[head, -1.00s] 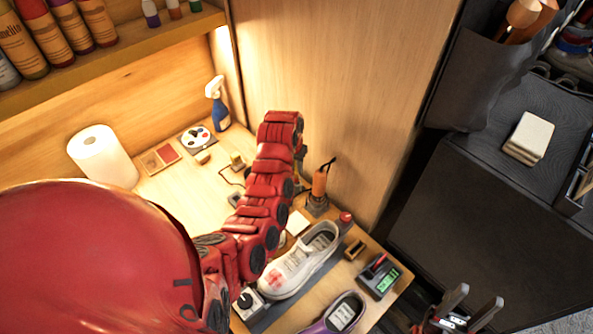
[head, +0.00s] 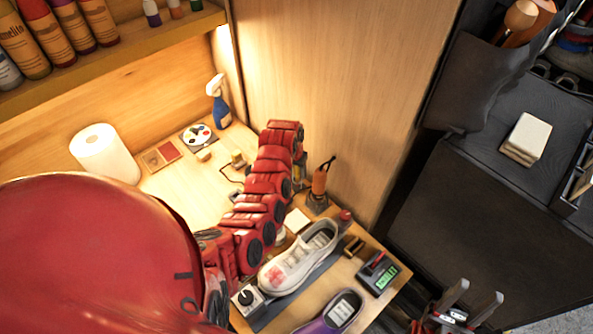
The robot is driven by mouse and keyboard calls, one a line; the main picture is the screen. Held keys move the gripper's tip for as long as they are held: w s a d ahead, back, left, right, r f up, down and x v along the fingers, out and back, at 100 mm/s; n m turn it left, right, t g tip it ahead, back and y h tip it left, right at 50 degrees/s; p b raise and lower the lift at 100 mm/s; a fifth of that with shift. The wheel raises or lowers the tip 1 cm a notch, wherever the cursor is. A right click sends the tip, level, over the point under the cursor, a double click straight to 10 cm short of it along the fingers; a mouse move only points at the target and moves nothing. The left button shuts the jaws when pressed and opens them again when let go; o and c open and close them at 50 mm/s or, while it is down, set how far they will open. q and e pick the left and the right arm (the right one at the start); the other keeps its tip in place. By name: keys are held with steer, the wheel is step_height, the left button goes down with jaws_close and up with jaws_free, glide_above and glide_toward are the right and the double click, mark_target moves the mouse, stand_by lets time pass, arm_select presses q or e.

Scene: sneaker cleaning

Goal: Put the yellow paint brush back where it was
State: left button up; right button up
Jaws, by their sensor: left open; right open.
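My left arm reaches across the workbench (head: 185,195), and its far end stands over the back right of the bench. My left gripper (head: 300,172) is mostly hidden behind that end of the arm, beside an orange-handled tool (head: 319,182). A small yellowish patch shows there, but I cannot tell whether it is the yellow paint brush. I cannot make out the brush anywhere else. My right gripper (head: 476,294) is open and empty at the lower right, off the bench's right edge.
A white shoe (head: 295,262) and a purple shoe (head: 333,312) lie at the front right. A device with a green display (head: 378,274) is beside them. A wooden wall (head: 320,90) rises behind.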

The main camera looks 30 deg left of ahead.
arm_select(q)
steer(key=shift+r, duration=0.1)
steer(key=shift+r+b, duration=0.3)
steer(key=shift+r, duration=0.3)
steer(key=b+v, duration=0.1)
steer(key=v, duration=0.3)
steer(key=p, duration=0.3)
glide_toward(296, 167)
steer(key=shift+s, duration=0.1)
